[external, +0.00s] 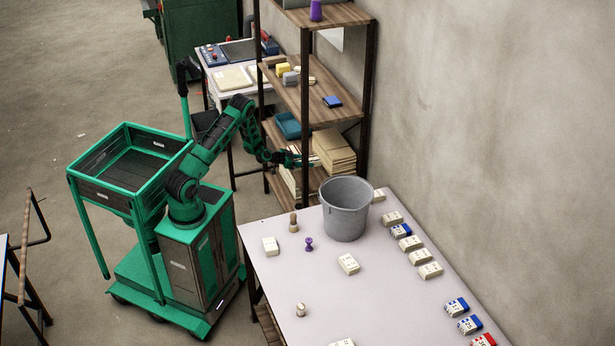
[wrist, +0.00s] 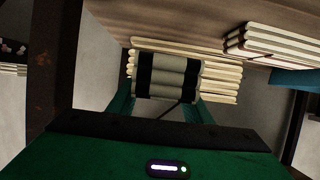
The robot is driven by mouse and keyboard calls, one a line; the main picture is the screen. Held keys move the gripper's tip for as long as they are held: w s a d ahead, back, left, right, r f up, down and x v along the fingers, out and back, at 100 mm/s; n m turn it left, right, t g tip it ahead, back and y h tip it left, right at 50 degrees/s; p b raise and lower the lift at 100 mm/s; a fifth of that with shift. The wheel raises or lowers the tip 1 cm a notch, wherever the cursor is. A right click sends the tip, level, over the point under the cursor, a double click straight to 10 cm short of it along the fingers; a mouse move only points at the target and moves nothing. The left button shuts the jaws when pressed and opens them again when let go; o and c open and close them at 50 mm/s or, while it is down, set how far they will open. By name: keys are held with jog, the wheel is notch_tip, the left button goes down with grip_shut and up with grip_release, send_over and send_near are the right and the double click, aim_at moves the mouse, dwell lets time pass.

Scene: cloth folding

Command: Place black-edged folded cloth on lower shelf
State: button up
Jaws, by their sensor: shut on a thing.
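The folded cloth (wrist: 172,76) is grey with a black band along each side edge. In the wrist view it lies between my two green fingers, and my gripper (wrist: 165,105) is shut on it. Cream stacked items (wrist: 220,80) show just behind it; I cannot tell whether the cloth touches them. In the external view my gripper (external: 303,160) reaches into the wooden shelf unit (external: 367,95) at the level of its lower boards. The cloth cannot be made out there.
A tan stack (external: 333,150) and a teal bin (external: 287,125) stand beside my gripper on the shelf. A pale stack (external: 291,182) sits lower. A shelf post (external: 305,100) is close to my forearm. A grey bucket (external: 345,208) stands on the near table.

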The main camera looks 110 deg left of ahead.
jog(key=shift+w+a+r, duration=0.15)
jog(key=shift+w+a, duration=0.2)
jog(key=shift+f, duration=3.25)
jog(key=shift+f, duration=0.45)
jog(key=o, duration=1.4)
jog(key=shift+c, duration=0.2)
jog(key=v, duration=1)
jog(key=shift+s+d+r, duration=0.15)
jog(key=shift+s+d, duration=0.05)
jog(key=shift+d, duration=0.05)
